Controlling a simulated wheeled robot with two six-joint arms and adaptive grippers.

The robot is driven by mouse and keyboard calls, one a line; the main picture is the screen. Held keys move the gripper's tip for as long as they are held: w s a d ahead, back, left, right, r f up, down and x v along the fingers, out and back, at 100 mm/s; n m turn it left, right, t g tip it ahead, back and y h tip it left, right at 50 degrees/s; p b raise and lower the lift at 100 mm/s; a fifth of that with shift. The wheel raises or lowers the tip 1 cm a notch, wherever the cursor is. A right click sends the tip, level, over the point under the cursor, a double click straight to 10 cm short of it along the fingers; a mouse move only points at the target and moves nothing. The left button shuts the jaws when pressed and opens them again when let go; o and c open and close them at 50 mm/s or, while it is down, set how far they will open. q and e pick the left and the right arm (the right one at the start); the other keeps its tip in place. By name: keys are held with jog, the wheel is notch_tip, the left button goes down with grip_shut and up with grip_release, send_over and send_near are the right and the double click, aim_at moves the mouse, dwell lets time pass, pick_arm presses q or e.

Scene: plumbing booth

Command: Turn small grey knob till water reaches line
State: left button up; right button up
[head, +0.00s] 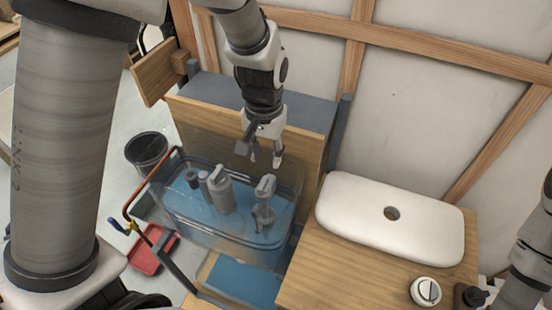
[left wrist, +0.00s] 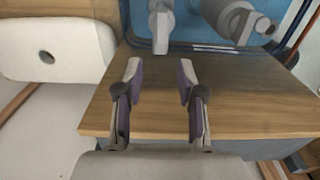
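A clear tank (head: 180,222) holds blue water (head: 235,222) and several grey fittings. The slimmer fitting (head: 264,208), with a small grey knob (head: 266,184) on top, stands on the right; it also shows in the left wrist view (left wrist: 160,28). A thicker grey fitting (head: 221,193) stands to its left and also shows in the left wrist view (left wrist: 238,20). My left gripper (head: 262,158) is above the tank's back edge, open and empty, apart from the fittings; its spread fingers show in the left wrist view (left wrist: 160,78). I cannot make out the line clearly. My right gripper is out of view.
A white basin (head: 350,215) sits on a wooden counter (head: 335,275) at the right, with a round white dial (head: 425,291) in front. A wooden panel (head: 225,125) stands behind the tank. A black bucket (head: 147,150) and red tray (head: 150,255) are on the floor at the left.

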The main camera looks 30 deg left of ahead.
aim_at(263, 182)
pick_arm(q)
jog(key=s+f, duration=0.3)
jog(key=shift+f, duration=0.2)
jog(key=f, duration=0.1)
jog(key=w+f, duration=0.1)
jog(key=f, duration=0.1)
jog(key=shift+w+f+p, duration=0.3)
jog(key=shift+f, duration=0.1)
jog(key=shift+s+r, duration=0.1)
jog(key=shift+s, duration=0.1)
jog(key=shift+s+r, duration=0.1)
jog(key=shift+s, duration=0.05)
jog(key=shift+c, duration=1.4)
grip_shut()
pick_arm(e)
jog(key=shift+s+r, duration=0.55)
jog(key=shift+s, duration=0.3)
